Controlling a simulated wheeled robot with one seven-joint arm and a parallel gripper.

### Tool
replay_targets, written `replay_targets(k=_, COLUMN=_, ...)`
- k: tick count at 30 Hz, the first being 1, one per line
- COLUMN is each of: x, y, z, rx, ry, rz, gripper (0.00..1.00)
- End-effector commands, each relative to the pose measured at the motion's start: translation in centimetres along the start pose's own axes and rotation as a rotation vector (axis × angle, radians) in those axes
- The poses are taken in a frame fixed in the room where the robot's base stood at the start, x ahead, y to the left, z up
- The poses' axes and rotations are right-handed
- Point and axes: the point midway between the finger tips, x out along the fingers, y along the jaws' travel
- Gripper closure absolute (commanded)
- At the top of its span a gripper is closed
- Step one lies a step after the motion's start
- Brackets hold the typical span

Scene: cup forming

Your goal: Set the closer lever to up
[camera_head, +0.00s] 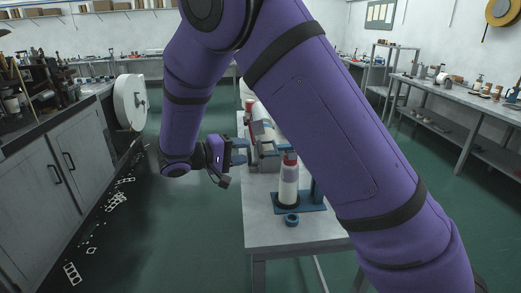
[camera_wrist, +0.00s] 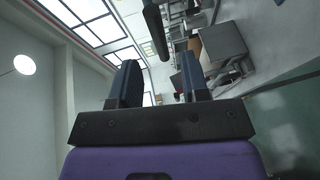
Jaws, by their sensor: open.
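My gripper (camera_head: 241,151) is open at the left side of a grey and white machine (camera_head: 268,150) on the narrow table. In the wrist view its two blue fingers (camera_wrist: 158,75) stand apart with nothing held between them. A dark bar with a rounded end (camera_wrist: 154,30) comes down from the top edge, its end in line with the gap between the fingers. It looks like the closer lever, but I cannot be sure. Whether it touches a finger is unclear. In the head view I cannot make out the lever, and my arm hides part of the machine.
A white cylinder with a red top (camera_head: 289,180) stands on a blue base at the table's (camera_head: 300,235) near end. A small blue ring (camera_head: 291,220) lies by it. A cabinet bench (camera_head: 60,150) runs along the left. Green floor (camera_head: 190,235) is free left of the table.

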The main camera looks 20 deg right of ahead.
Motion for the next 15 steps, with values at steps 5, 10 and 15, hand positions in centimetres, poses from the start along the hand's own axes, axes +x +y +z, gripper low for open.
replay_targets(k=5, x=3.2, y=0.0, z=0.1, rx=0.000, ry=-0.003, rz=0.000, gripper=0.58)
replay_targets(k=10, x=5.2, y=0.0, z=0.0, rx=0.000, ry=-0.001, rz=-0.001, gripper=0.58)
replay_targets(k=15, x=6.2, y=0.0, z=0.1, rx=-0.001, ry=-0.002, rz=-0.001, gripper=0.58)
